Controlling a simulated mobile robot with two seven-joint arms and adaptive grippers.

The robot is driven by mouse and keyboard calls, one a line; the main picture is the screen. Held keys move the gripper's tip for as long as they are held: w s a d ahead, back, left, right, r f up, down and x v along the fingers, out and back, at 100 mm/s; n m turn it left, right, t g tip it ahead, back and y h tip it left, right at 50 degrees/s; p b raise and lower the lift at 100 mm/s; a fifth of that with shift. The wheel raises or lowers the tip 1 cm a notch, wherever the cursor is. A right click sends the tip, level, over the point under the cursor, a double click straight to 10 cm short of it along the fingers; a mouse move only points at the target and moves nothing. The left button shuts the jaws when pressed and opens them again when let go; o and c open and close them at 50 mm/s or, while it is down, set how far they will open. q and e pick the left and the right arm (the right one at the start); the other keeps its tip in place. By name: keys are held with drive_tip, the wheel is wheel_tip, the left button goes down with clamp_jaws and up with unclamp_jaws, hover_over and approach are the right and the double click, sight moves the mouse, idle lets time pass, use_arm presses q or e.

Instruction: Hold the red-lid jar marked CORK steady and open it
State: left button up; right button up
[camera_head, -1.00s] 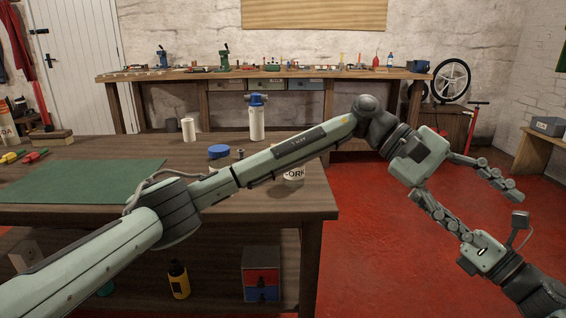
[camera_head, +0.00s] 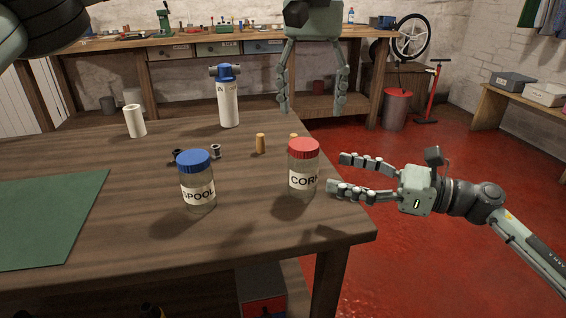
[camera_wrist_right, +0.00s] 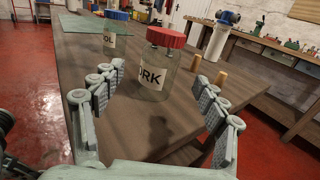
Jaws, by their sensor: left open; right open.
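The clear jar marked CORK (camera_head: 303,181) with its red lid (camera_head: 303,149) stands upright near the right edge of the workbench. It also shows in the right wrist view (camera_wrist_right: 150,84), ahead of the fingers, with its lid on. My right gripper (camera_head: 337,174) is open and level, just right of the jar, with its fingers pointing at it. Whether a fingertip touches the glass I cannot tell. My left gripper (camera_head: 313,103) is open, fingers pointing down, higher in the picture and beyond the jar. It holds nothing.
A blue-lid jar marked SPOOL (camera_head: 198,188) stands left of the CORK jar. A green mat (camera_head: 45,220) lies at left.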

sight(316, 167)
drive_tip(key=shift+w+a+f, duration=0.1)
drive_tip(key=shift+w+a, duration=0.2)
drive_tip(key=shift+a, duration=0.2)
drive_tip(key=x, duration=0.7)
drive_tip(key=shift+a, duration=0.2)
clamp_jaws()
